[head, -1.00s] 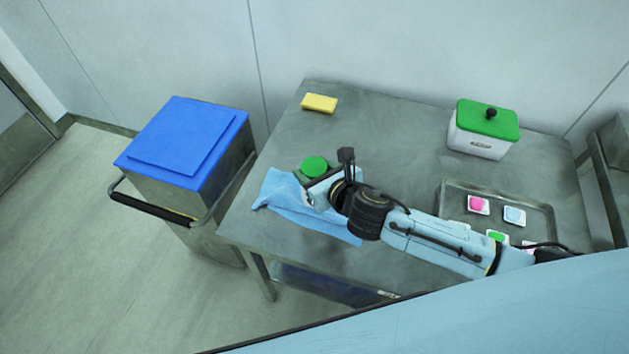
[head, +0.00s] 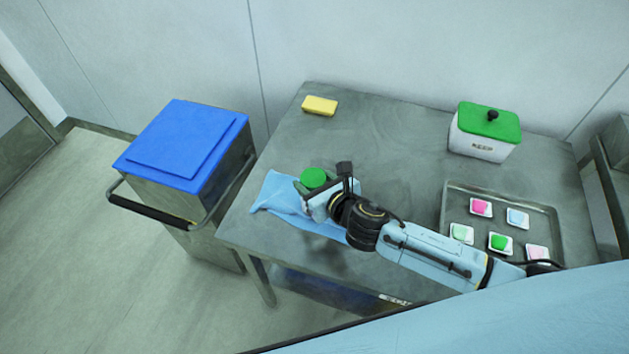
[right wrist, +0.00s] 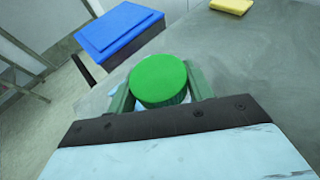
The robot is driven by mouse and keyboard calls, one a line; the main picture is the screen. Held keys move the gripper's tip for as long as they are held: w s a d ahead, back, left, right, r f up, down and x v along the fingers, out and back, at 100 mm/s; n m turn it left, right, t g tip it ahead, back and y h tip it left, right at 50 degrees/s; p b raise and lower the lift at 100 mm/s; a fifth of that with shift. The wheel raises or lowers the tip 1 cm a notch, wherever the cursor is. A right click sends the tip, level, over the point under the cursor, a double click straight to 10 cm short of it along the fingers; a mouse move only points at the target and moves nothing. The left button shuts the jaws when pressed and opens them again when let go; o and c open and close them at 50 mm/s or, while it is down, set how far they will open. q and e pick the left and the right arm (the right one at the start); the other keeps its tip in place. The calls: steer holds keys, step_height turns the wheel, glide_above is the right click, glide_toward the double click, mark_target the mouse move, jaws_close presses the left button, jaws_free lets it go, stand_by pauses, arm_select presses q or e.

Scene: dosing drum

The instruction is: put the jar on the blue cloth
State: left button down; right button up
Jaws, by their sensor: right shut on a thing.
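The jar shows as a round green lid (head: 313,178) at the far edge of the blue cloth. In the right wrist view the lid (right wrist: 159,80) sits between the two fingers, and the jar's body is mostly hidden below it. The light blue cloth (head: 277,197) lies on the steel table's left part, partly covered by my right gripper. My right gripper (head: 305,188) is shut on the jar, over the cloth. I cannot tell whether the jar touches the cloth or is held just above it. My left gripper is not in view.
A yellow sponge (head: 320,105) lies at the table's back left. A white box with a green lid (head: 489,123) stands at the back right. A metal tray (head: 553,215) with several small dishes is at the right. A blue-lidded bin (head: 185,143) stands left of the table (head: 385,135).

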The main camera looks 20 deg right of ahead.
steer(key=o, duration=1.3)
steer(key=shift+s+d+f+g, duration=0.1)
steer(key=shift+s+f+g, duration=0.1)
steer(key=shift+f, duration=0.25)
steer(key=shift+s+f+g, duration=0.1)
steer(key=shift+s+f, duration=0.05)
steer(key=shift+f, duration=0.3)
steer(key=shift+o, duration=0.2)
steer(key=shift+w+r, duration=0.1)
steer(key=shift+r, duration=0.05)
steer(key=shift+r, duration=0.2)
steer(key=shift+w+r, duration=0.1)
steer(key=shift+r, duration=0.1)
steer(key=shift+r+p, duration=0.45)
steer(key=shift+r, duration=0.15)
steer(key=v, duration=1.1)
steer(key=shift+s+p, duration=0.4)
steer(key=shift+s, duration=0.05)
steer(key=shift+f, duration=0.1)
